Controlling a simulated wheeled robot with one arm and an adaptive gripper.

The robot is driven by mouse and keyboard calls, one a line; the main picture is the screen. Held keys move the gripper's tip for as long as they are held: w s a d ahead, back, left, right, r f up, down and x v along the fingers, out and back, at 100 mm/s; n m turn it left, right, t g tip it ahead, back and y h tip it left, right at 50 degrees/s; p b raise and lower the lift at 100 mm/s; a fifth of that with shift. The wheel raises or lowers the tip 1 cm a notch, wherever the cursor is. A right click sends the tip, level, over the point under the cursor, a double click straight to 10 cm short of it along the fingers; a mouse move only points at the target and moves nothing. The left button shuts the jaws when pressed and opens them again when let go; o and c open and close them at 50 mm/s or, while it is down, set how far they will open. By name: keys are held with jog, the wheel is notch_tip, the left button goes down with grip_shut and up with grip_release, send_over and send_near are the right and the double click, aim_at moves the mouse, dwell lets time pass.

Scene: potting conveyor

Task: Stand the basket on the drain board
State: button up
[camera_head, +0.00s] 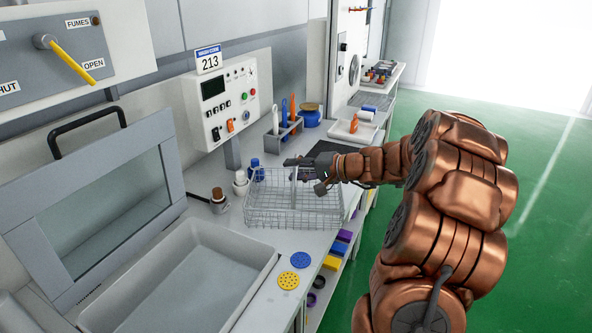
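A wire basket (265,213) is upright over the grey worktop, right of the grey basin (273,258); I cannot tell whether it touches the worktop. A wire piece rises across its middle. My gripper (304,177) reaches in from the right at the basket's upper middle, its dark fingers near that wire piece. Whether the fingers are closed on the wire is too small to tell. I cannot tell for sure which surface is the drain board; a ribbed grey panel (371,100) lies farther back on the worktop.
A framed glass sash (105,205) stands behind the basin. Small bottles (240,183) and a brown-topped piece (218,197) are close left of the basket. A tool holder (284,130) and blue jar (310,117) stand behind.

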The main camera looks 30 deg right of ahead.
jog(key=b+v, duration=0.1)
jog(key=v, duration=1.1)
dwell(0.5)
